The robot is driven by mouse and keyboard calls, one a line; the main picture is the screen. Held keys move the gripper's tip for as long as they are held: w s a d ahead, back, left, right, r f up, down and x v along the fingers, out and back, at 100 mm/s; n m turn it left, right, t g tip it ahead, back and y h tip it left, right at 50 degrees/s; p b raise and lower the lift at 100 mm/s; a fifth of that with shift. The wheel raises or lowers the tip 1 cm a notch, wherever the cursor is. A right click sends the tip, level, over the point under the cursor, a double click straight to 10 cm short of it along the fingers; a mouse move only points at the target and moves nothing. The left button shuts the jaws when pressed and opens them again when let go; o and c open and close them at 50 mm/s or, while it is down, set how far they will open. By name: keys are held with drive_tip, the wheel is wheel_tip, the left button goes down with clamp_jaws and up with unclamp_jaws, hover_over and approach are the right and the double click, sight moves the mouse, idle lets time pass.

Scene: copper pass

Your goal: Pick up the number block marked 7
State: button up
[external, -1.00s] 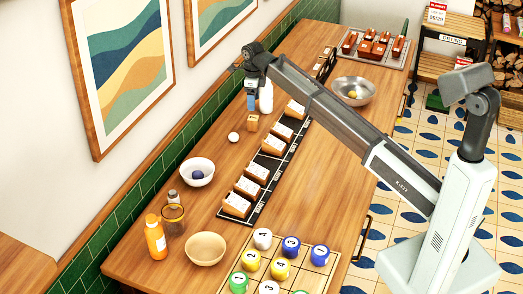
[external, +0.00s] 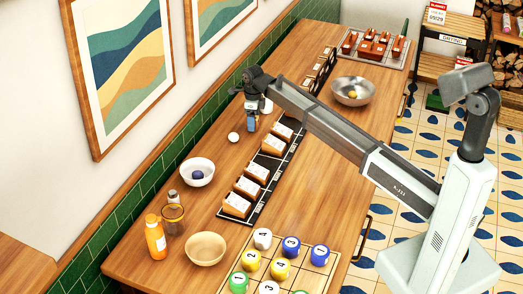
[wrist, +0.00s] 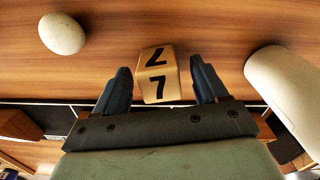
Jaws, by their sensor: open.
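The number block marked 7 (wrist: 157,75) is a tan wooden cube with a black 7 on two visible faces. In the wrist view it sits on the wooden table between the two blue fingers of my gripper (wrist: 160,72), with a gap to each finger. The jaws are open and not closed on it. In the external view my gripper (external: 250,124) is low over the table near the wall, and it hides most or all of the block.
A white egg-like object (wrist: 62,33) lies to the left in the wrist view, and a white bottle (wrist: 282,88) is close on the right. The black rack with several tan blocks (external: 257,172) runs beside my gripper. A white bowl (external: 197,173) stands nearer the camera.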

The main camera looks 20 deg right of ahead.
drive_tip(key=shift+c, duration=0.4)
drive_tip(key=c, duration=1)
drive_tip(key=shift+r, duration=0.1)
